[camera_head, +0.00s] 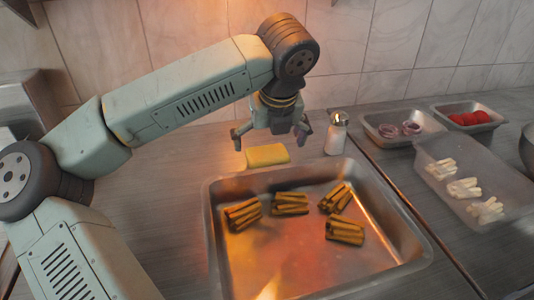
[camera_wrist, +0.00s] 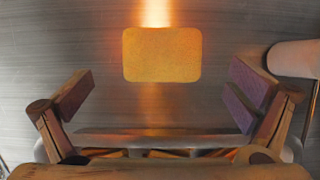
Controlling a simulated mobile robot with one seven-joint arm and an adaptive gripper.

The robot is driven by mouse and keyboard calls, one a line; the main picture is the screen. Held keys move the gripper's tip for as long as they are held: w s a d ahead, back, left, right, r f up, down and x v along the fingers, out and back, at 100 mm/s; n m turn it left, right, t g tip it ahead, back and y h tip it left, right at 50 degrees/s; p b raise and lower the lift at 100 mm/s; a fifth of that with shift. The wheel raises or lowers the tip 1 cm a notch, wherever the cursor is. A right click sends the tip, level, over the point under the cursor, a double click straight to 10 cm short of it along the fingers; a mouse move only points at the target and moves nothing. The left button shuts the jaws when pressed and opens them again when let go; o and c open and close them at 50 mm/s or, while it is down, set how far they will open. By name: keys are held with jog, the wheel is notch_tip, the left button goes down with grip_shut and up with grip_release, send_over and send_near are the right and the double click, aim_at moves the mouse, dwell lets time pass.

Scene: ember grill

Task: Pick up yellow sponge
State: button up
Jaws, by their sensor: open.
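The yellow sponge (camera_head: 267,155) lies flat on the counter, just behind the back rim of a metal tray. My gripper (camera_head: 271,140) is open and points down above the sponge, with a finger to either side and nothing held. In the wrist view the sponge (camera_wrist: 161,54) is a rounded yellow-orange block at the upper middle. The open fingers of my gripper (camera_wrist: 160,97) stand left and right, lower in that picture than the sponge and apart from it.
The metal tray (camera_head: 212,225) holds several bundles of yellow-brown sticks. A shaker (camera_head: 336,133) stands right of the sponge, close to my right finger. Small trays of onion (camera_head: 375,136) and red slices (camera_head: 495,117) and a clear tray (camera_head: 435,152) are at the right. The counter left of the sponge is clear.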

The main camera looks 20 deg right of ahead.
aim_at(267, 152)
jog(key=shift+w+d+p+x, duration=0.1)
jog(key=shift+p+x, duration=0.55)
jog(key=shift+x, duration=0.75)
jog(key=shift+w+d+p+x, duration=0.1)
jog(key=shift+p+x, duration=0.5)
jog(key=shift+x, duration=0.8)
jog(key=shift+r, duration=0.1)
jog(key=shift+c, duration=0.4)
jog(key=c, duration=0.7)
